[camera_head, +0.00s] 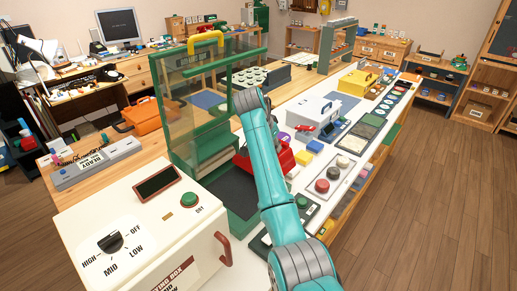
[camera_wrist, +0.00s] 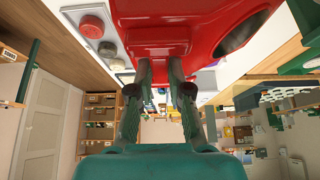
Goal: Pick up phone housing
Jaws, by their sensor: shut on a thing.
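The red phone housing (camera_head: 283,158) shows partly in the head view, beside and behind my teal arm, near the green-framed booth. In the wrist view the glossy red housing (camera_wrist: 195,20) fills the top, with a dark round opening at its right. My gripper (camera_wrist: 159,72) is shut on a narrow red part at the housing's near edge, with one finger on each side. In the head view my gripper is hidden by the arm and housing. I cannot tell whether the housing touches the surface below.
The green-framed clear booth (camera_head: 190,120) stands left of my arm. A cream box with a dial (camera_head: 140,240) is at the front left. A tray with round buttons (camera_head: 332,178), a white toolbox (camera_head: 313,115) and a yellow case (camera_head: 357,82) lie to the right. Open floor (camera_head: 440,200) is at far right.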

